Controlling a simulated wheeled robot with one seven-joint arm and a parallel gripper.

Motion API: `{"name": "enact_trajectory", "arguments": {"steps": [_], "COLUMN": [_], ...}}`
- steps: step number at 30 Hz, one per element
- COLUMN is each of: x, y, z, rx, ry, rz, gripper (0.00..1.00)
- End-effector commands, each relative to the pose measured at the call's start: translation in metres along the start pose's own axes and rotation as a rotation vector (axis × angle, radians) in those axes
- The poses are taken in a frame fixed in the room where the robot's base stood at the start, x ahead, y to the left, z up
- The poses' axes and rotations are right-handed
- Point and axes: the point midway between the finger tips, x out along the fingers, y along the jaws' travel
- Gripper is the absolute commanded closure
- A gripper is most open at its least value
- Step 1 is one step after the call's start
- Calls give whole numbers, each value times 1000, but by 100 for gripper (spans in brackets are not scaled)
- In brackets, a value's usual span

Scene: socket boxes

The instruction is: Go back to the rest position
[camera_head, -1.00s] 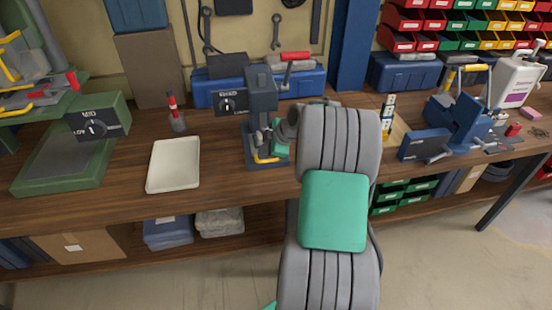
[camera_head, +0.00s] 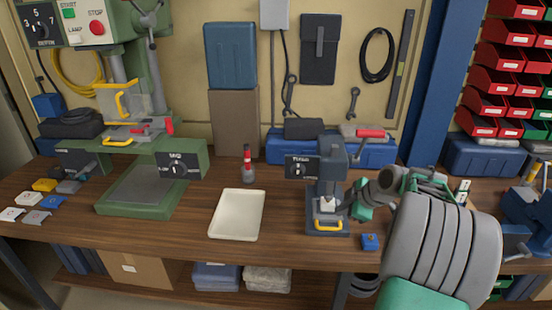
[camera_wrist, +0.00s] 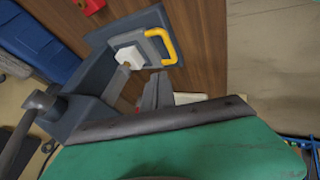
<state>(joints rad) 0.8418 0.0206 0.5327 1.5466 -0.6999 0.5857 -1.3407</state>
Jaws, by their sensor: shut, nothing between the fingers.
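My gripper (camera_head: 350,206) is beside the right side of the small dark-blue press (camera_head: 332,160) on the bench, with nothing held. Its fingertips are small and partly hidden in the head view. The wrist view shows the grey fingers (camera_wrist: 156,92) close to the press base (camera_wrist: 100,38). A white block (camera_head: 327,204) sits on the press base, behind a yellow handle (camera_head: 330,224); both also show in the wrist view, the white block (camera_wrist: 128,58) and the yellow handle (camera_wrist: 165,45). My grey and green arm covers the bench at the right.
A small blue box (camera_head: 370,242) stands right of the press near the bench's front edge. An empty cream tray (camera_head: 237,215) lies to the left. A red-topped bottle (camera_head: 248,165) stands behind it. A green drill press (camera_head: 140,200) is further left. Red bins (camera_head: 500,80) are at right.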

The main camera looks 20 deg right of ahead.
Motion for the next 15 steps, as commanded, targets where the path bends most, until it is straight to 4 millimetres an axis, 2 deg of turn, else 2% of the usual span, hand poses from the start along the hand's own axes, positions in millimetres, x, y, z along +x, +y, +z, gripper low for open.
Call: {"name": "enact_trajectory", "arguments": {"steps": [4, 6, 9, 11, 13, 15], "x": [1, 3, 13, 12, 1, -15], "y": [-7, -20, -75, -107, -142, -176], "z": [3, 20, 52, 67, 79, 80], "rx": [292, 535, 919, 1109, 1313, 1478], "ry": [-18, -79, -218, -306, -417, -526], "rz": [-28, -54, -124, -145, -144, -124], "gripper": [100, 100, 100, 100, 100, 100]}}
